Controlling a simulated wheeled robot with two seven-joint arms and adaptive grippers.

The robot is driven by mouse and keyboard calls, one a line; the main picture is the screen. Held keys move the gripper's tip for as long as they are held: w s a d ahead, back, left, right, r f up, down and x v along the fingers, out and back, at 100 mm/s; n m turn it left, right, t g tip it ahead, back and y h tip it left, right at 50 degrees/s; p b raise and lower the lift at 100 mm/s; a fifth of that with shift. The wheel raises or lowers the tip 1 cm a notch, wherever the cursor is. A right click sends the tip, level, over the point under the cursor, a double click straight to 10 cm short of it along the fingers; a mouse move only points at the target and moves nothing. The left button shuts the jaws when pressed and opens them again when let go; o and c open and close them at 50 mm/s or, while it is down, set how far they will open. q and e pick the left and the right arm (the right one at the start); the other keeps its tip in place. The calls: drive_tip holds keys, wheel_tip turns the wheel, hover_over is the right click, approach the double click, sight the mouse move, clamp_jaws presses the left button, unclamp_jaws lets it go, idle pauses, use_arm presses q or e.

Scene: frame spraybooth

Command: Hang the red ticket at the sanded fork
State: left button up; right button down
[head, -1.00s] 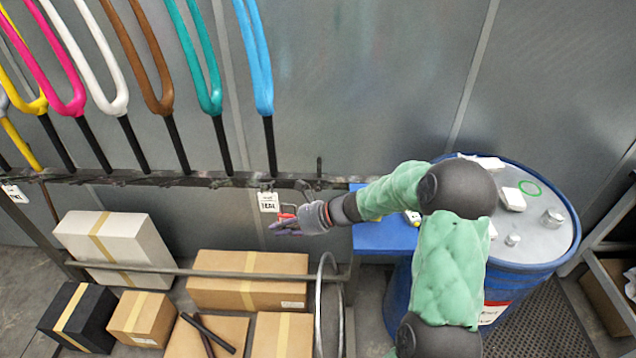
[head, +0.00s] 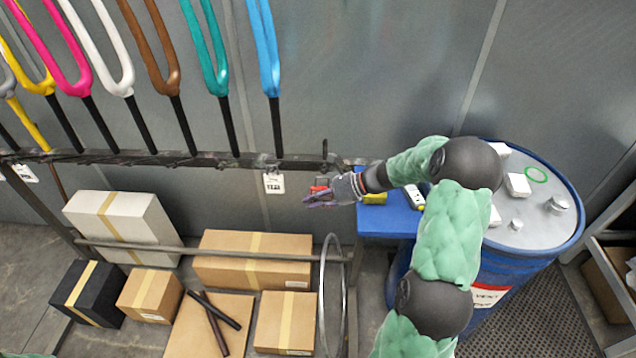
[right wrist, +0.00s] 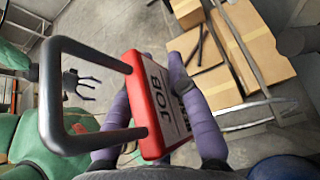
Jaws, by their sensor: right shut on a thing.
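The red ticket (right wrist: 160,105) shows large in the right wrist view, with a white face lettered "JOB" and a grey metal loop (right wrist: 55,95). My right gripper (head: 322,194) is shut on it, just below the rail's right end; only a bit of red (head: 318,189) shows in the head view. I cannot tell which is sanded. My left gripper (right wrist: 88,88) appears open, far off in the right wrist view.
A blue shelf (head: 385,222) and blue drum (head: 540,250) stand right. Boxes (head: 250,272) and a wheel rim (head: 331,300) are below.

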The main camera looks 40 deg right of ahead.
drive_tip(key=w+d+f, duration=0.5)
drive_tip(key=w+d, duration=0.1)
drive_tip(key=w, duration=0.2)
drive_tip(key=shift+d+f+b, duration=0.35)
drive_tip(key=shift+d+f, duration=0.05)
drive_tip(key=shift+w+f, duration=0.1)
drive_tip(key=shift+f, duration=0.1)
drive_tip(key=c, duration=1.2)
unclamp_jaws()
drive_tip(key=p+v, duration=0.1)
drive_tip(key=v, duration=1.1)
drive_tip(key=shift+d, duration=0.15)
